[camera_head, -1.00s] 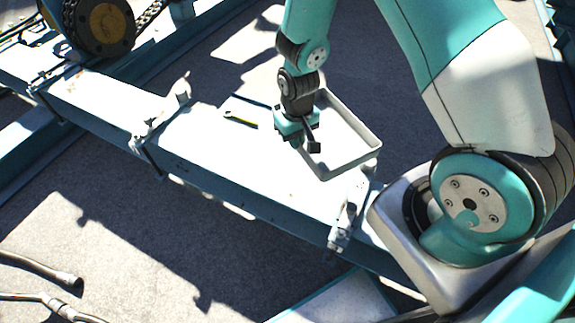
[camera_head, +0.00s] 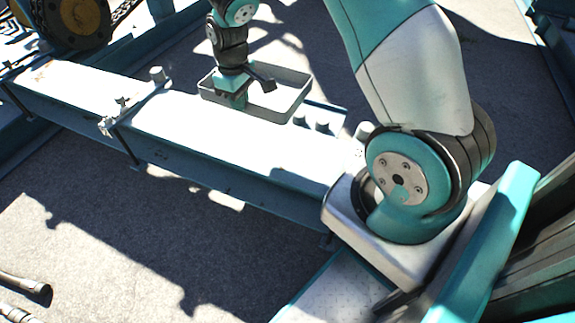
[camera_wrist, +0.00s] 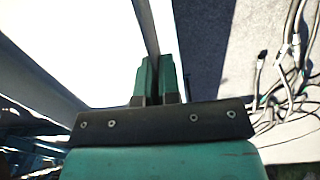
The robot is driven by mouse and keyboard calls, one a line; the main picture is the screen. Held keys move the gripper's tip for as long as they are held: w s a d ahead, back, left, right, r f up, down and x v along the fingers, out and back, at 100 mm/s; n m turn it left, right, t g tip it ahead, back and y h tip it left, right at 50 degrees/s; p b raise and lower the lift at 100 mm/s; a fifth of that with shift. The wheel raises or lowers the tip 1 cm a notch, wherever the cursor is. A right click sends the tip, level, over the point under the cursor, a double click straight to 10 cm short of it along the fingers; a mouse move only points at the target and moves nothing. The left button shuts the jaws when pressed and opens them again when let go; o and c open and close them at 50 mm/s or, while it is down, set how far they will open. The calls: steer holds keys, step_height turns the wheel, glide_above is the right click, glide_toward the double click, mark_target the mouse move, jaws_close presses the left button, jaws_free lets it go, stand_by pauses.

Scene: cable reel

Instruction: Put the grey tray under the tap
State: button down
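The grey tray (camera_head: 290,108) is a shallow rectangular pan with a raised rim, seen in the head view just beyond the beam. My gripper (camera_head: 236,98) is at the tray's left part, pointing down. In the wrist view, the two teal fingers (camera_wrist: 159,82) stand on either side of the tray's thin wall (camera_wrist: 146,22), closed on it. The tray's bright inside fills the left of that view. The tray looks roughly level; whether it touches anything beneath I cannot tell. I cannot make out a tap in either current view.
A long pale-blue beam (camera_head: 200,128) crosses the head view, with a clamp (camera_head: 140,103) and upright bolts (camera_head: 310,121) on it. A dark reel wheel (camera_head: 75,20) is at upper left. Pipe ends (camera_head: 25,285) lie at lower left. Cables (camera_wrist: 285,75) show at the wrist view's right.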

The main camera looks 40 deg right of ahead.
steer(key=shift+w+d+f+b, duration=0.3)
steer(key=shift+d+f+b, duration=0.15)
steer(key=shift+f+b, duration=0.05)
step_height(320, 180, down, 20)
steer(key=b, duration=0.3)
steer(key=shift+r+b, duration=0.2)
steer(key=shift+b, duration=0.1)
steer(key=shift+f, duration=0.1)
steer(key=c, duration=1.3)
jaws_free()
